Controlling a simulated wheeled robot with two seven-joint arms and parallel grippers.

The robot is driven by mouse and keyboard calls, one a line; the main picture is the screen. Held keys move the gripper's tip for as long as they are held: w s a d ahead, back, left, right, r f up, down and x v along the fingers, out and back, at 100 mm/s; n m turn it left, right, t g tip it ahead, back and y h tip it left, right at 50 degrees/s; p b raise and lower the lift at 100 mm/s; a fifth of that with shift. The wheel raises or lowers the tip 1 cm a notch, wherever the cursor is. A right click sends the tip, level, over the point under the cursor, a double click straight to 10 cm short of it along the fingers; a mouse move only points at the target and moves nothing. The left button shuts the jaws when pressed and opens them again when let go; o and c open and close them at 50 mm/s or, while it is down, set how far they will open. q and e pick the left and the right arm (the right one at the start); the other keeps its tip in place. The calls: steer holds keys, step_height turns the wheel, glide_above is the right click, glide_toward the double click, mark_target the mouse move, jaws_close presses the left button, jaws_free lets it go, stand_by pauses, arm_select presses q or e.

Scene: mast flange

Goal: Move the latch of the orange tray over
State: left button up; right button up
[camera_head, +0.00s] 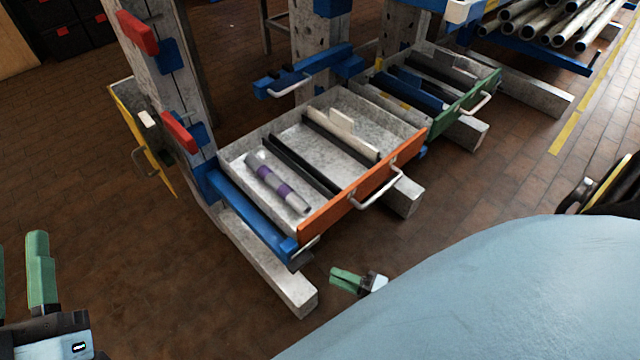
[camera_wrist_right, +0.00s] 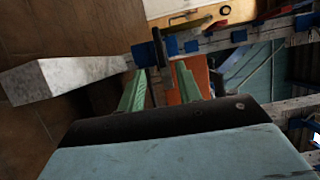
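The orange-fronted tray (camera_head: 362,188) is a grey open box with a bent metal handle (camera_head: 378,196), held in the rack. A small metal piece (camera_head: 307,246) at the left end of its front, by the blue rail, looks like the latch; its exact position is unclear. My right gripper (camera_head: 338,278) has green fingers and is below and right of that piece, apart from it. In the right wrist view, its fingers (camera_wrist_right: 160,75) are spread, with part of the orange front (camera_wrist_right: 197,76) beyond. My left gripper (camera_head: 19,245) is open and empty at the lower left.
A grey tube with purple bands (camera_head: 277,183) and dividers lie in the orange tray. A green-fronted tray (camera_head: 468,102) stands behind right. A grey beam foot (camera_head: 270,262) juts out beneath. Brown floor is clear at the left.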

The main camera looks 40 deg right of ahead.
steer(key=shift+v, duration=1.95)
